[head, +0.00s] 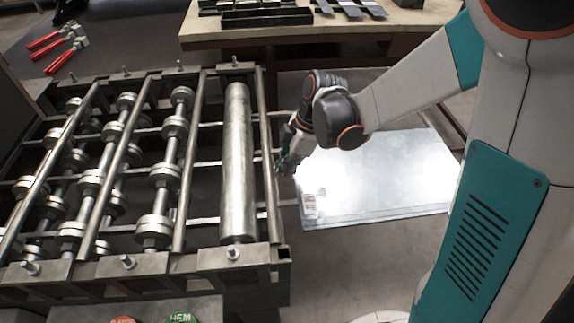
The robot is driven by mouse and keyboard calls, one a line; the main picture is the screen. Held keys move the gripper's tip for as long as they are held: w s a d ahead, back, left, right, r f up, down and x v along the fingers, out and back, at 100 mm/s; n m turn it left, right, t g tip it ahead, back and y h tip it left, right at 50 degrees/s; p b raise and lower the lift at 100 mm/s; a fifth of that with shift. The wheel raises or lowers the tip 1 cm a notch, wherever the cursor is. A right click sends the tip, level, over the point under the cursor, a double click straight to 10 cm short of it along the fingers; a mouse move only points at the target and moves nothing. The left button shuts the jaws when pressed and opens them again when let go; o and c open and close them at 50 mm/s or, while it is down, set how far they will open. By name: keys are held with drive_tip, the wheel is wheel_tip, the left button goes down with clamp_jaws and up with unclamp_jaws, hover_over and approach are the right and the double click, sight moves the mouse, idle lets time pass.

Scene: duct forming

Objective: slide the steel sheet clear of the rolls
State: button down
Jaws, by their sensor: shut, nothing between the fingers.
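The steel sheet (390,175) is a flat, shiny rectangle to the right of the roll frame, with a small pale label near its lower left corner. The rolls are a long plain cylinder (237,165) at the frame's right side and several shafts with stepped discs (165,170) to its left. A gap shows between the sheet's left edge and the plain cylinder. My gripper (283,168) is shut and empty, between the frame's right rail and the sheet's left edge. Its fingertips are small and partly dark here; I cannot tell whether they touch the sheet.
A wooden bench (300,27) with a dark tray and metal pieces stands at the back. Red-handled tools (60,48) lie at the upper left. Red and green round buttons (180,318) show at the bottom edge. The floor below the sheet is clear.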

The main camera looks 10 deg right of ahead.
sight(305, 172)
drive_tip(key=d, duration=0.6)
drive_tip(key=shift+d, duration=0.15)
idle(0.3)
